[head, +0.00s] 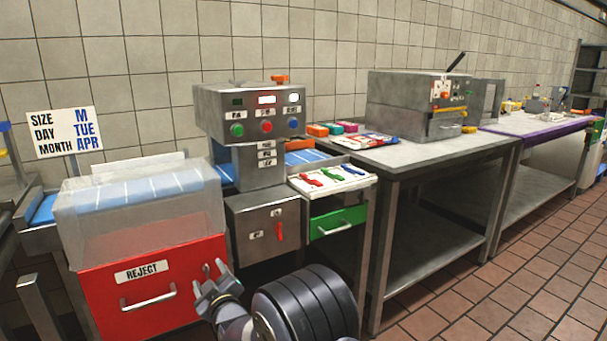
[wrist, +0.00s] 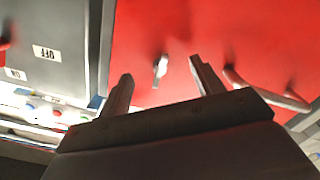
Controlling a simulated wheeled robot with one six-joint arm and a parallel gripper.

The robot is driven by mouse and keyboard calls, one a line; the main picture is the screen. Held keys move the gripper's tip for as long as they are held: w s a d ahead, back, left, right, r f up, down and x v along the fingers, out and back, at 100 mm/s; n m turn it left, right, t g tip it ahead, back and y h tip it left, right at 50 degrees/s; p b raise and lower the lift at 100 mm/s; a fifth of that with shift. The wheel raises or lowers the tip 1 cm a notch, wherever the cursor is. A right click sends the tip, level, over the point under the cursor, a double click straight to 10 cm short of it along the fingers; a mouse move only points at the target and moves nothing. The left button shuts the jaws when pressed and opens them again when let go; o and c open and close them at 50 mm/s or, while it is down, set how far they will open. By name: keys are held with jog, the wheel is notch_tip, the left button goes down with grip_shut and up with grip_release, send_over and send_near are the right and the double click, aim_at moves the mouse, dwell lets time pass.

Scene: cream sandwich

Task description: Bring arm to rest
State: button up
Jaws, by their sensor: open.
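My gripper (head: 212,280) is open and empty in front of the red reject drawer (head: 200,312), near its upper right corner. In the wrist view the two fingers (wrist: 160,87) point at the red front, with a gap between them. A small metal key or latch (wrist: 160,68) on the red front shows between the fingertips, apart from them. The drawer's metal handle (head: 148,298) is left of my gripper in the head view. My arm rises from the bottom edge of the head view and hides part of the lower right of the drawer.
A grey cabinet with a red switch (head: 280,232) stands right of the drawer, beneath a machine with coloured buttons (head: 253,117). A tray of coloured tools (head: 331,179) sits over a green drawer (head: 338,222). A steel table (head: 420,152) stands further right. Tiled floor (head: 460,300) is clear at right.

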jog(key=m+p, duration=0.3)
jog(key=shift+r+m+p, duration=0.25)
jog(key=shift+m+p, duration=0.05)
jog(key=shift+m, duration=0.1)
jog(key=shift+f+m+p, duration=0.2)
jog(key=shift+m+p, duration=0.7)
jog(key=shift+m, duration=0.2)
jog(key=shift+d, duration=0.15)
